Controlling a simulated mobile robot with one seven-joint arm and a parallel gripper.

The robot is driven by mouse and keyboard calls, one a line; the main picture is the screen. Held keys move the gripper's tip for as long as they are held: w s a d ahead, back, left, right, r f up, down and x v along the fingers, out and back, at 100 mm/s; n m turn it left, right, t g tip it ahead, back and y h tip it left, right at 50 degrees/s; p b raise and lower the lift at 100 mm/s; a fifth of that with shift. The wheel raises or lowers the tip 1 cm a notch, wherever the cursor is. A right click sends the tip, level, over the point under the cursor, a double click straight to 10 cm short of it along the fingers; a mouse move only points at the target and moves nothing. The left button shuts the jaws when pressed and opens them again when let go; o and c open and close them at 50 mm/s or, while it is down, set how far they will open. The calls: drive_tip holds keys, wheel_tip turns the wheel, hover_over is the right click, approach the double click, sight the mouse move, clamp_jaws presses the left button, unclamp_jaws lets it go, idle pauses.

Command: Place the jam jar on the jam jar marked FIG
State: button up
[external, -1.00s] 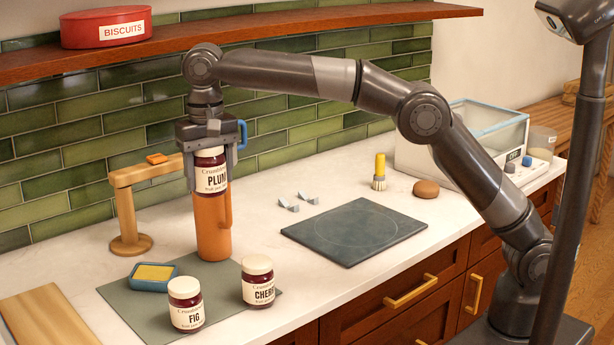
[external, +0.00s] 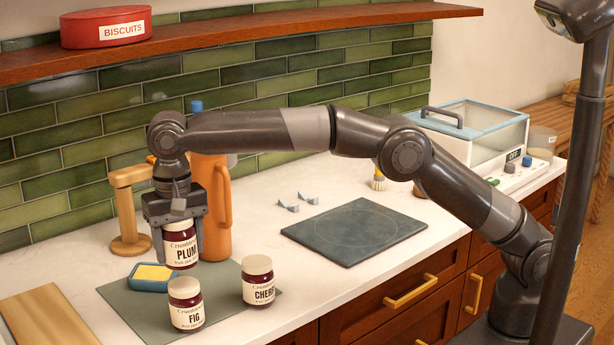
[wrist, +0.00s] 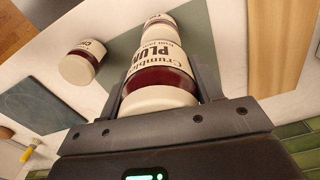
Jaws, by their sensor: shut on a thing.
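My gripper (external: 179,238) is shut on the PLUM jam jar (external: 183,252), a dark red jar with a cream lid. It holds the jar upright with the lid towards the palm. The FIG jar (external: 187,311) stands upright on the grey-green mat (external: 125,305), in front of and below the held jar in the external view. The two jars look apart there. The wrist view shows the PLUM jar (wrist: 160,75) between the fingers, with another jar partly hidden beyond it. The CHERRY jar (external: 257,288) stands on the mat to the right of FIG.
An orange flask (external: 212,215) stands close behind my gripper. A blue dish with a yellow sponge (external: 152,275) and a wooden stand (external: 128,210) are to the left. A wooden board (external: 45,318) lies front left. A dark slab (external: 355,230) lies to the right.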

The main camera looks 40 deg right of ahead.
sight(176, 227)
drive_tip(key=shift+a+f, duration=0.15)
drive_tip(key=shift+f, duration=1.8)
drive_tip(key=shift+f, duration=0.15)
drive_tip(key=o, duration=1.4)
drive_tip(key=shift+f, duration=0.1)
drive_tip(key=shift+c, duration=0.2)
wheel_tip(176, 227, up, 8)
drive_tip(key=shift+f, duration=0.15)
